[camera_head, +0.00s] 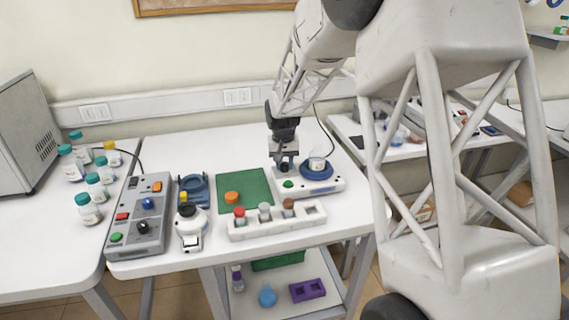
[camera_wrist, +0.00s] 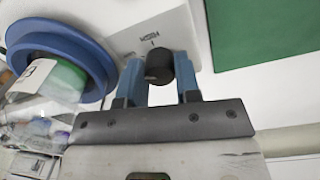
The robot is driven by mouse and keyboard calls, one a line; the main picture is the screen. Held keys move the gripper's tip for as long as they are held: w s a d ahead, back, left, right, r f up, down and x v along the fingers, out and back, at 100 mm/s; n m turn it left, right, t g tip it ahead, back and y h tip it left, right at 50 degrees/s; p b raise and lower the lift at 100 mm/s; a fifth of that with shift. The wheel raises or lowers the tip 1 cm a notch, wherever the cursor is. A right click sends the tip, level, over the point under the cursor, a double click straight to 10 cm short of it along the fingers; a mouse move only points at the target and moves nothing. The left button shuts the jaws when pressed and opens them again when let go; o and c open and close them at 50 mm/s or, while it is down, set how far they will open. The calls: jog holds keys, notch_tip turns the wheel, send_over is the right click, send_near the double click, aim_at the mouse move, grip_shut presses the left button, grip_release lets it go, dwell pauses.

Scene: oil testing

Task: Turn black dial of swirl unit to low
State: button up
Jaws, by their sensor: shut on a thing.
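The swirl unit (camera_head: 322,186) is a white box on the table, with a blue round platform (camera_head: 317,171) at its right holding a small bottle (camera_head: 317,161). A green button (camera_head: 288,184) is on its front left. In the wrist view the black dial (camera_wrist: 159,66) stands on the unit's white top (camera_wrist: 135,35), between the two blue fingers of my gripper (camera_wrist: 159,72). My gripper is shut on the dial. Lettering and a short mark show beside the dial, but I cannot read the setting. In the head view my gripper (camera_head: 286,163) hides the dial.
A white rack (camera_head: 277,227) with several capped vials stands in front of the green mat (camera_head: 245,190). A grey control box (camera_head: 140,215) and several bottles are at the left. In the wrist view the blue platform (camera_wrist: 60,45) and bottle (camera_wrist: 45,105) are close to my gripper's left.

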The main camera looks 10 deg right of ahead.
aim_at(284, 164)
jog(key=shift+m, duration=0.6)
jog(key=o, duration=0.9)
jog(key=shift+r, duration=0.1)
jog(key=shift+a+r, duration=0.15)
jog(key=shift+r, duration=3.7)
